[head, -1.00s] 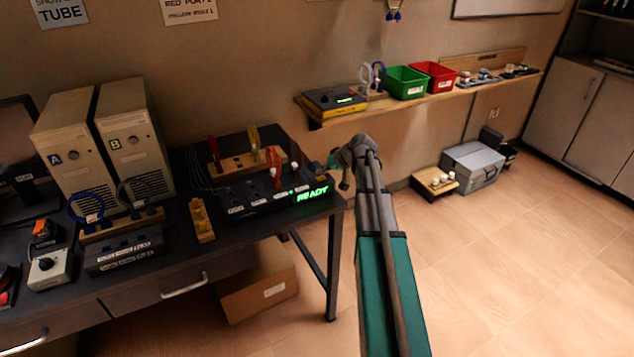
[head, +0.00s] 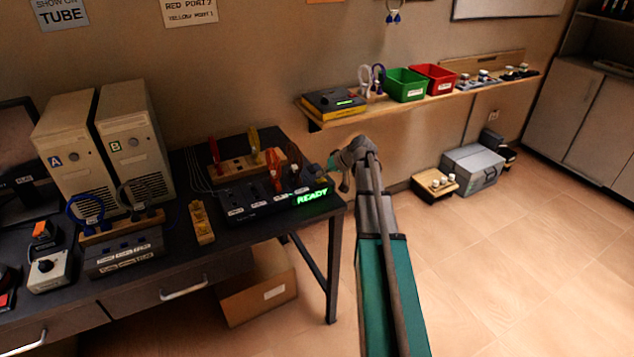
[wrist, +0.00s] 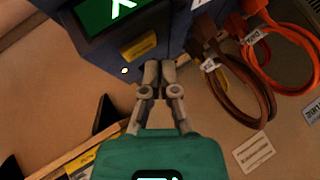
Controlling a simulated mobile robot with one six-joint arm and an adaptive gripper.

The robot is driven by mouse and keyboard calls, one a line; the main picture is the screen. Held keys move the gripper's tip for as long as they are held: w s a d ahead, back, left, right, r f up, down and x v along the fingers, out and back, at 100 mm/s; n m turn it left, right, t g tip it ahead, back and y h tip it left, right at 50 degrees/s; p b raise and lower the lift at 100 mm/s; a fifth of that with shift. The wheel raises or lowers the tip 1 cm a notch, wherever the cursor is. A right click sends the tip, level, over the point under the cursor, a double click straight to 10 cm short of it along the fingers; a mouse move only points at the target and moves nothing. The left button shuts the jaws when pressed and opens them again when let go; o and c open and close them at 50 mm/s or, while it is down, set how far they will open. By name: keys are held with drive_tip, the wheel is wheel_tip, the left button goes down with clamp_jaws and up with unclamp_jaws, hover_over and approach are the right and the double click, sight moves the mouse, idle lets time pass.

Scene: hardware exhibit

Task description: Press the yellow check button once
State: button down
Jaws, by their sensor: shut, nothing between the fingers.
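The dark test console (head: 258,203) with a green READY display (head: 312,196) sits on the right end of the desk in the head view. In the head view, my gripper's teal body (head: 333,162) is beside the console's right end.
Brown and orange cable loops (wrist: 290,60) lie close to the right of the fingers in the wrist view. Red and yellow plugs stand in a wooden rack (head: 232,168) behind the console. A wall shelf (head: 365,108) with bins is behind my arm. Open floor lies to the right.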

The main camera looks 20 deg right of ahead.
sight(322, 180)
drive_tip(key=shift+f, duration=0.1)
idle(0.3)
drive_tip(key=shift+f+b, duration=0.3)
drive_tip(key=shift+b, duration=0.1)
drive_tip(key=shift+f+b, duration=0.45)
idle(0.9)
drive_tip(key=shift+r, duration=0.2)
drive_tip(key=shift+r+p, duration=0.7)
drive_tip(key=shift+p, duration=0.2)
wheel_tip(322, 180, up, 5)
drive_tip(key=p, duration=0.5)
idle(0.3)
idle(0.8)
